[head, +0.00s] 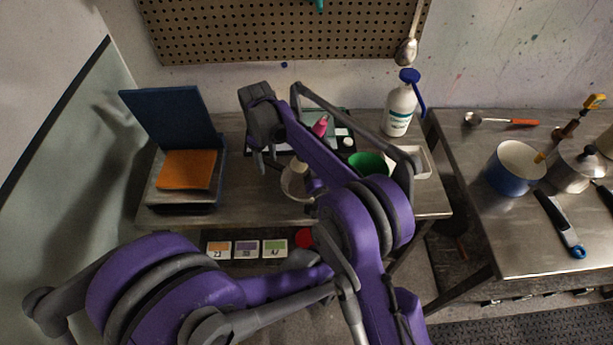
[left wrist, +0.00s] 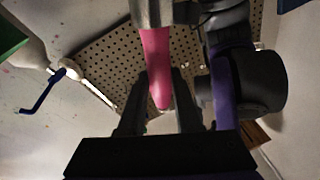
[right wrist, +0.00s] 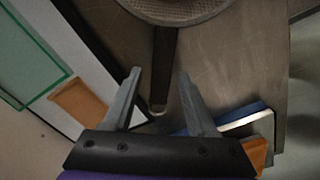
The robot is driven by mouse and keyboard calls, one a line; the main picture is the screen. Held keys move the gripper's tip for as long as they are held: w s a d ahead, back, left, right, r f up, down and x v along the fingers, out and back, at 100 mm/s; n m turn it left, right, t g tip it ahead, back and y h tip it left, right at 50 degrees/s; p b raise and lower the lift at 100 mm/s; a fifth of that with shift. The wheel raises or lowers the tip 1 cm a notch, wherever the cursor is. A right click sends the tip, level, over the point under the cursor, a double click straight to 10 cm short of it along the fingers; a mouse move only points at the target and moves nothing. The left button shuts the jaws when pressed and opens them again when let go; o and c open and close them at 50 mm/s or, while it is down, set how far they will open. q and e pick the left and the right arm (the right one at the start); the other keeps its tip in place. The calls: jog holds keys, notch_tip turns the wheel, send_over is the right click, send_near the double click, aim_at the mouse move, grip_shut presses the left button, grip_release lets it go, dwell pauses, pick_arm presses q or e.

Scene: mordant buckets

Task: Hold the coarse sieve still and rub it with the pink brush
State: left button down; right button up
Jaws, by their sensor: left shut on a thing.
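The coarse sieve (head: 293,182) is a pale round rim near the table's front edge, partly covered by my right arm. In the right wrist view its mesh (right wrist: 185,8) is at the top and its dark handle (right wrist: 165,60) points down between the fingers. My right gripper (right wrist: 159,73) is open, one finger on each side of the handle, with small gaps; it shows left of the sieve in the head view (head: 263,165). My left gripper (left wrist: 166,92) is shut on the pink brush (left wrist: 156,60) by its handle. My right forearm hides the left gripper in the head view.
A blue-lidded box with an orange square (head: 187,169) stands at the left. A green bowl (head: 368,162) and a white pump bottle (head: 400,108) are to the right. A second table (head: 500,230) holds a blue pot (head: 513,177). My two arms cross close together.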

jog(key=shift+r, duration=0.1)
notch_tip(320, 180, up, 12)
dwell(0.6)
